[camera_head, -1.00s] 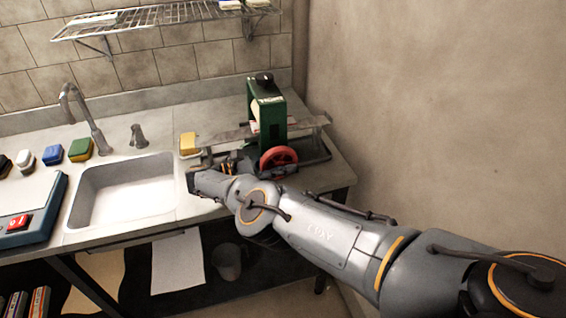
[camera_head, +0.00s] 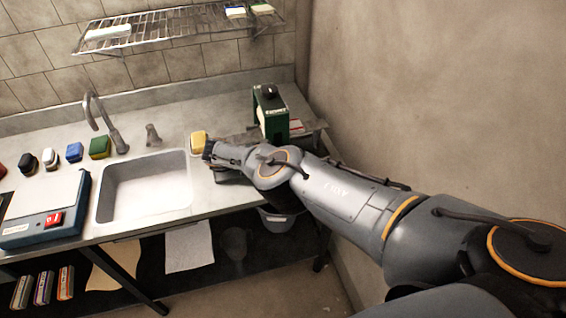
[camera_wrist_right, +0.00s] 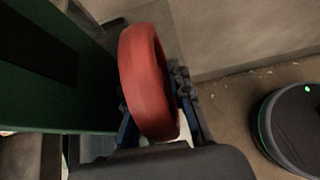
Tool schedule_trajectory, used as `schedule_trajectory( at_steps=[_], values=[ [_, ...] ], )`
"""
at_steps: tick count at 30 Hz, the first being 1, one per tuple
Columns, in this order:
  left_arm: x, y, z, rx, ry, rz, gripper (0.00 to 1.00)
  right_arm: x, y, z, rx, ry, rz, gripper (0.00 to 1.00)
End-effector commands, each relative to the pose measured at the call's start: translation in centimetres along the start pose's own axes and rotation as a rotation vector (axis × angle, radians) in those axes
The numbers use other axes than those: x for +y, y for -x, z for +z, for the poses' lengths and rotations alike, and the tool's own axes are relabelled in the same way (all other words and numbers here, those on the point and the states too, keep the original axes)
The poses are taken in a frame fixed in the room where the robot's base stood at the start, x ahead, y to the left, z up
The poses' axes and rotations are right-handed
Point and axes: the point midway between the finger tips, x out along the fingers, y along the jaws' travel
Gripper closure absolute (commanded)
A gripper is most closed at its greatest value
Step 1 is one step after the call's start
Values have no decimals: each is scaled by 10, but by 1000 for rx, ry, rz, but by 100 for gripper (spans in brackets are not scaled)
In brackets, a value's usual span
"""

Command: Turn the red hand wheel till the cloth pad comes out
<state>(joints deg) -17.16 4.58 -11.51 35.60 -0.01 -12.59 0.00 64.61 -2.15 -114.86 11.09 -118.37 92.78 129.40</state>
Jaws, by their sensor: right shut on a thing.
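The red hand wheel (camera_wrist_right: 148,75) shows in the right wrist view, between the two fingers of my right gripper (camera_wrist_right: 155,100). The fingers are shut on its rim. In the head view my right arm covers the wheel and the gripper. The green press frame (camera_head: 270,112) with a black knob on top stands upright on the right end of the counter; its green side (camera_wrist_right: 45,95) is left of the wheel in the wrist view. I cannot make out the cloth pad for certain. My left gripper is not in view.
A yellow sponge (camera_head: 199,142) lies on the counter just beyond my right arm's end. The sink (camera_head: 145,185) is to the left, with a blue and white device (camera_head: 45,225) beside it. The wall (camera_head: 430,90) is close on the right. A dark round object (camera_wrist_right: 290,120) stands below on the floor.

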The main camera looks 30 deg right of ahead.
Motion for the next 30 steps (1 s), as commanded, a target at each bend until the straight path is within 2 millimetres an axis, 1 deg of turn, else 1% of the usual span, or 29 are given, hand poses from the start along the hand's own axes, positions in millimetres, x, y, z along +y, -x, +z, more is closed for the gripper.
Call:
schedule_trajectory(
  at_steps=[1,13,14,15,25,30],
  values=[
    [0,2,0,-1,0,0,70,-3,-4,-1,6,2,-9,100],
    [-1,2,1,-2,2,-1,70,-4,-5,-4,13,3,-11,100],
    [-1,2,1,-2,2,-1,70,-4,-5,-4,13,3,-11,75],
    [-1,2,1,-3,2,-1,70,-4,-5,-4,13,3,-11,70],
    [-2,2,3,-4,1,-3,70,-1,-2,-1,12,2,-5,70],
    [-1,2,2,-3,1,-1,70,0,2,4,13,3,-4,70]
  ],
)
